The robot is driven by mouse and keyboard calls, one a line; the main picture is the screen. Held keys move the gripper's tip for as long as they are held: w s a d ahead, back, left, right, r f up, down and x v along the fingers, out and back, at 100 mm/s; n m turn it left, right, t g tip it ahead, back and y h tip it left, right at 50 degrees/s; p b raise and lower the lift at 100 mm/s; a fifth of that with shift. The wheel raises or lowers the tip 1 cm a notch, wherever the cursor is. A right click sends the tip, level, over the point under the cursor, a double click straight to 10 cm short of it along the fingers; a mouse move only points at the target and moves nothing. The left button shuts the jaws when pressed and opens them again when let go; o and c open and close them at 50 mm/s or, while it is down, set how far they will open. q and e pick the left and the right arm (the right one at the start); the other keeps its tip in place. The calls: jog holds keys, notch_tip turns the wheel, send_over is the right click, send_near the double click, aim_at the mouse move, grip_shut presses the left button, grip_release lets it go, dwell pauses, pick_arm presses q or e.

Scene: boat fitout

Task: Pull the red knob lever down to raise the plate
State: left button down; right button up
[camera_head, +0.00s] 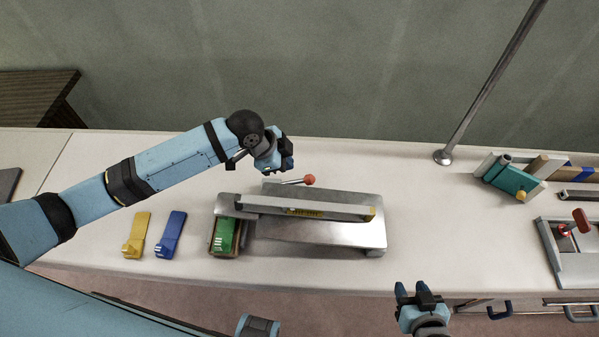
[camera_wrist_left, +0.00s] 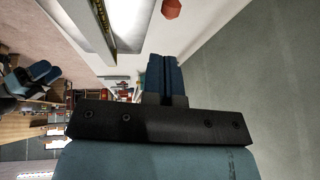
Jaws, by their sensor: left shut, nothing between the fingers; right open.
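The red knob (camera_head: 309,180) sits at the end of a short metal lever (camera_head: 292,182) at the back of a metal plate device (camera_head: 320,232). A long bar (camera_head: 300,207) with a yellow label runs across the device. My left gripper (camera_head: 288,165) is shut and empty, just left of and behind the knob, apart from it. In the left wrist view the red knob (camera_wrist_left: 171,9) shows at the top edge, beyond the closed left fingers (camera_wrist_left: 163,75). My right gripper (camera_head: 417,290) is open and empty at the bench's front edge, right of the device.
A green block (camera_head: 224,236) sits at the device's left end. Blue (camera_head: 170,234) and yellow (camera_head: 136,235) pieces lie further left. A metal pole (camera_head: 485,85), a teal tool (camera_head: 508,180) and a red-handled fixture (camera_head: 573,224) stand at right. The bench right of the device is clear.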

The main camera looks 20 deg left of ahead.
aim_at(309, 181)
pick_arm(q)
jog(key=x, duration=1)
jog(key=shift+w+a+p, duration=0.1)
jog(key=shift+w+p, duration=0.2)
jog(key=shift+w+f, duration=0.25)
jog(key=shift+f, duration=0.25)
jog(key=shift+w+f, duration=0.1)
jog(key=shift+f, duration=0.05)
jog(key=shift+d, duration=0.2)
jog(key=shift+x, duration=0.8)
jog(key=shift+d, duration=0.15)
jog(key=shift+r, duration=0.2)
